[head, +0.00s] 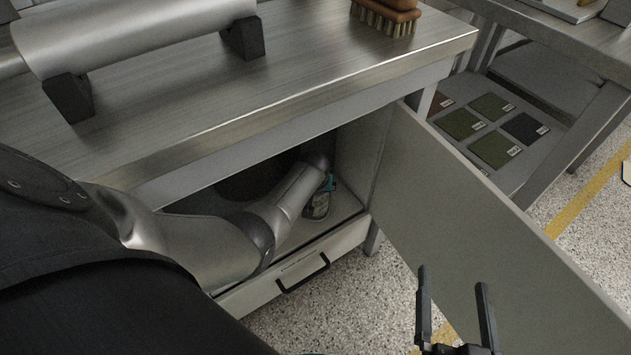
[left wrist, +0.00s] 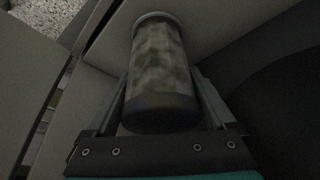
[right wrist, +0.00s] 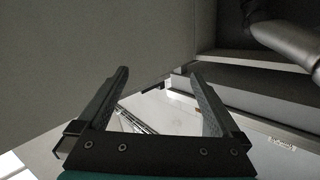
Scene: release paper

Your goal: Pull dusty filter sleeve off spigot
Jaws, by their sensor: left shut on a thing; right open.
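The dusty filter sleeve (left wrist: 160,58) is a mottled grey cylinder with a dark near end, seen in the left wrist view. Its far end meets a pale surface inside the cabinet. The spigot is not visible. My left gripper (left wrist: 160,82) has its fingers on both sides of the sleeve and is shut on it. In the head view, my left arm reaches into the open cabinet, where the left gripper (head: 319,197) is partly hidden. My right gripper (head: 452,277) is open and empty in front of the cabinet door; it also shows in the right wrist view (right wrist: 158,75).
The open cabinet door (head: 470,220) stands out to the right. A drawer with a black handle (head: 303,273) is below the cabinet opening. On the bench top (head: 190,95) are a large metal cylinder (head: 140,30) on dark supports and a brush (head: 386,14). Speckled floor is free below.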

